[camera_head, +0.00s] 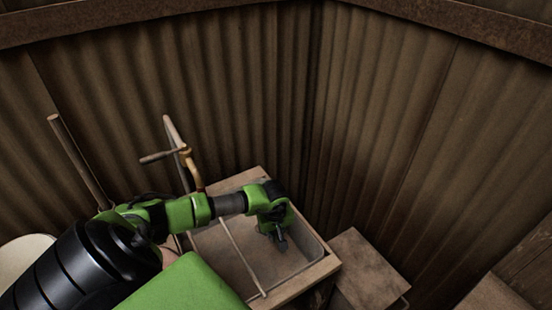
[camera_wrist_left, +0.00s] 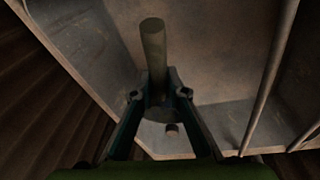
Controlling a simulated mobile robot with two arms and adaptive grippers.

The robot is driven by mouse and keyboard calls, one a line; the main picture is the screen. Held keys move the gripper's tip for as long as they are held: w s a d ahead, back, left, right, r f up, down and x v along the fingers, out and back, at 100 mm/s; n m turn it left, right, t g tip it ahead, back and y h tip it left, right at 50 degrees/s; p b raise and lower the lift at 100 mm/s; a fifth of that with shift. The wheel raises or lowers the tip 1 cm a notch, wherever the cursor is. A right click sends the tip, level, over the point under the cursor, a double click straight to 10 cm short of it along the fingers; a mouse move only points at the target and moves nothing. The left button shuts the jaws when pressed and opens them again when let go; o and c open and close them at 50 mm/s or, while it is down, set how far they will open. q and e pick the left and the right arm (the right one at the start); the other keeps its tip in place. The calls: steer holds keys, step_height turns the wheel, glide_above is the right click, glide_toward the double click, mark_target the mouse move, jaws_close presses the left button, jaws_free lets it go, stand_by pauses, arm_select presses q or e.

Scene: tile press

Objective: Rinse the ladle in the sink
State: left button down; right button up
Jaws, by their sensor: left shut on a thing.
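My left gripper (camera_head: 280,240) reaches down into the sink (camera_head: 225,262), a grey basin with a wooden rim, near its right side. In the left wrist view, the two fingers of the gripper (camera_wrist_left: 160,98) are shut on a greenish-brown round rod, which looks like the handle of the ladle (camera_wrist_left: 153,50). The rod stands up between the fingertips, and its lower part is hidden by the fingers. I cannot make out the ladle's bowl clearly. My right gripper is not in view.
A thin bar (camera_head: 241,257) crosses the sink left of the gripper. A brass-coloured tap (camera_head: 191,172) with a pipe stands behind the sink. A wooden pole (camera_head: 80,160) stands at the left. A brown box (camera_head: 366,268) is right of the sink. Corrugated walls (camera_head: 400,130) close the corner.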

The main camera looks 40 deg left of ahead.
mark_target(276, 233)
arm_select(q)
steer(key=shift+f+b, duration=3.5)
steer(key=shift+f, duration=1.85)
steer(key=shift+w+r+p, duration=0.1)
steer(key=shift+r+p, duration=3.7)
steer(key=shift+r, duration=1.7)
step_height(276, 233, up, 11)
steer(key=p, duration=0.6)
steer(key=shift+p, duration=0.35)
